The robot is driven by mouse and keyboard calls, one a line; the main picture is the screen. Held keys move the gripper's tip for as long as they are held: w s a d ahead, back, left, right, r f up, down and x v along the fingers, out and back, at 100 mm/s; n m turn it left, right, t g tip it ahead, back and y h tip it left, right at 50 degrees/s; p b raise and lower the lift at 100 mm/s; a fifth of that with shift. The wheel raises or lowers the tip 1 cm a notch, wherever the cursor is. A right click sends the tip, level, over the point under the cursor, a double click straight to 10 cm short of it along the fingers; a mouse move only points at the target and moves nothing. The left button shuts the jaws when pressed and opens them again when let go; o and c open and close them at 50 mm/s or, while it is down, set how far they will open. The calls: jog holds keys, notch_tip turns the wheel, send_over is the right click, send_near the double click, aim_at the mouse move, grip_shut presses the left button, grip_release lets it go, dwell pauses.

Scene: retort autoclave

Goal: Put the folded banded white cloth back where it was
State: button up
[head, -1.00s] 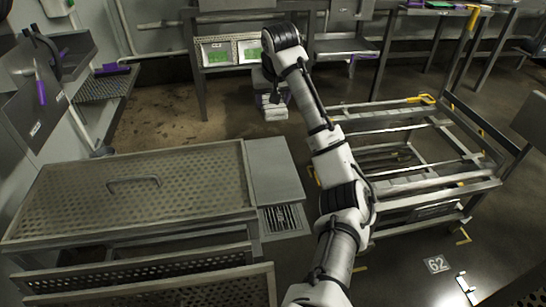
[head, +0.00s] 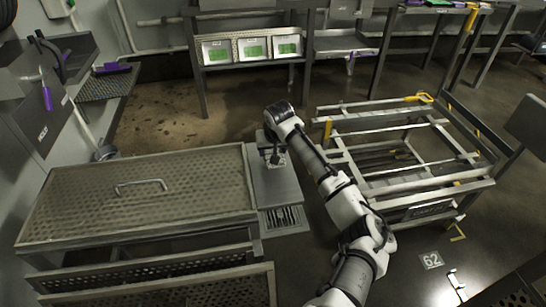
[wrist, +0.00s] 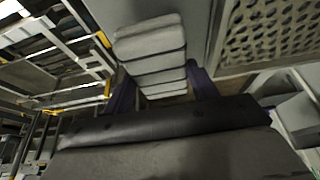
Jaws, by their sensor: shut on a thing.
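The folded banded white cloth (wrist: 150,48) shows in the wrist view as a thick pale stack with dark bands across it. My gripper (wrist: 160,88) is shut on it, with a purple finger on each side. In the head view my gripper (head: 276,158) is over the plain steel side shelf (head: 285,188), right of the perforated cover. There the cloth is hidden behind the wrist. I cannot tell whether it touches the shelf.
The perforated cover (head: 95,205) with a handle lies left of the side shelf; a drain grate (head: 284,218) is in front. A steel rack cart (head: 430,180) stands to the right. Framed green panels (head: 252,48) sit on a back bench. Floor is bare behind the shelf.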

jog(key=shift+f+p, duration=0.4)
jog(key=shift+f, duration=1.8)
jog(key=shift+f, duration=0.2)
jog(key=o, duration=1)
jog(key=shift+o, duration=0.2)
jog(key=shift+r, duration=0.15)
